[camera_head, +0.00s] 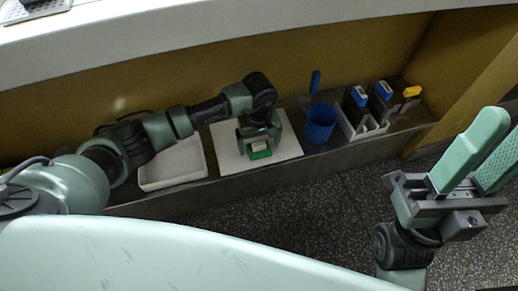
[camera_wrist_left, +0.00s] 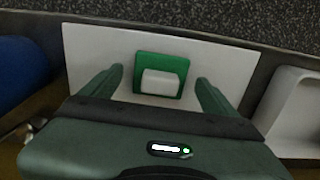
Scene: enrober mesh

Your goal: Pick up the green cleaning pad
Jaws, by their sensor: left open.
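The green cleaning pad (camera_head: 259,154) lies on a white board on the low shelf. It has a pale block-shaped handle on top, and in the left wrist view the pad (camera_wrist_left: 174,64) is seen from above. My left gripper (camera_head: 258,138) is over the pad, its open fingers (camera_wrist_left: 160,78) on either side of the handle in that view. Nothing is gripped, and the height of the fingertips above the pad is hard to tell. In the head view the gripper hides part of the pad. My right gripper (camera_head: 490,146) is raised at the right, open and empty.
The white board (camera_head: 225,149) has bare space around the pad. A white tray (camera_head: 172,183) is left of it; a blue cup (camera_head: 320,123) and a white rack (camera_head: 371,133) with blue- and yellow-topped tools stand right. A wall backs the shelf, and a counter (camera_head: 180,30) overhangs it.

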